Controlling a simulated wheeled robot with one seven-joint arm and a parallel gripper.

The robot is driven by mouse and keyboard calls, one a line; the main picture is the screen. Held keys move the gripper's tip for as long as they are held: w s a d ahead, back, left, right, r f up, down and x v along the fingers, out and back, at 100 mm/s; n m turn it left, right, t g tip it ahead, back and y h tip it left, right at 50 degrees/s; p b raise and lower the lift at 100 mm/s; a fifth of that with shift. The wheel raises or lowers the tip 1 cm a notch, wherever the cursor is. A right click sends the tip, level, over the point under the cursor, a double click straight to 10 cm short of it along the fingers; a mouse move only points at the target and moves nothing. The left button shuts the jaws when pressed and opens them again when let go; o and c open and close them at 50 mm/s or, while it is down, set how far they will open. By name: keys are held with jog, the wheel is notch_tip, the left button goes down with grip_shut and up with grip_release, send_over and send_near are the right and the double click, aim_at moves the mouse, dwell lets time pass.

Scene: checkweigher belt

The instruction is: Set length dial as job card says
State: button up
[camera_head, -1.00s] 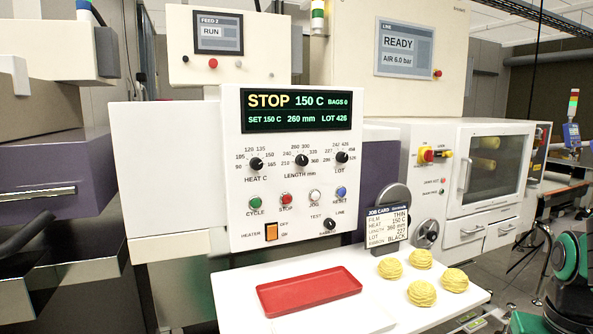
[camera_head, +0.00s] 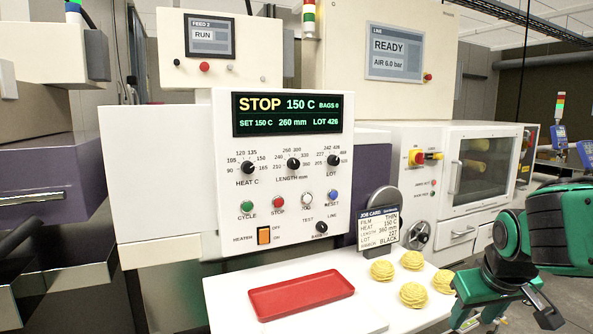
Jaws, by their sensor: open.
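The length dial (camera_head: 293,164) is a black knob, the middle of three on the white control panel (camera_head: 226,205). Its printed scale includes 210, 260 and 300; its pointer is too small to read surely. The display (camera_head: 292,114) reads STOP, 150 C, BAGS 0, SET 150 C, 260 mm, LOT 426. The job card (camera_head: 379,231) stands right of the panel and reads film THIN, heat 150 C, length 360 mm, lot 227, ribbon BLACK. My gripper (camera_head: 507,316) is open at the lower right, well away from the dial, with nothing seen between its fingers.
The heat dial (camera_head: 248,167) and lot dial (camera_head: 333,160) flank the length dial. Several buttons and an orange heater switch (camera_head: 264,236) sit below. A red tray (camera_head: 300,294) and several yellow coiled pieces (camera_head: 412,260) lie on the white shelf. The space before the dials is clear.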

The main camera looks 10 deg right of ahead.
jog(key=w+a+r+n+t, duration=0.2)
jog(key=w+a+r, duration=0.1)
jog(key=w, duration=0.2)
jog(key=w+a+r+n+t, duration=0.2)
jog(key=w, duration=0.4)
jog(key=n+t+y, duration=0.7)
jog(key=n+t, duration=0.1)
jog(key=n, duration=0.1)
send_near(295, 165)
jog(key=shift+x, duration=4.2)
jog(key=shift+d, duration=0.1)
jog(key=shift+c, duration=0.4)
jog(key=c, duration=1)
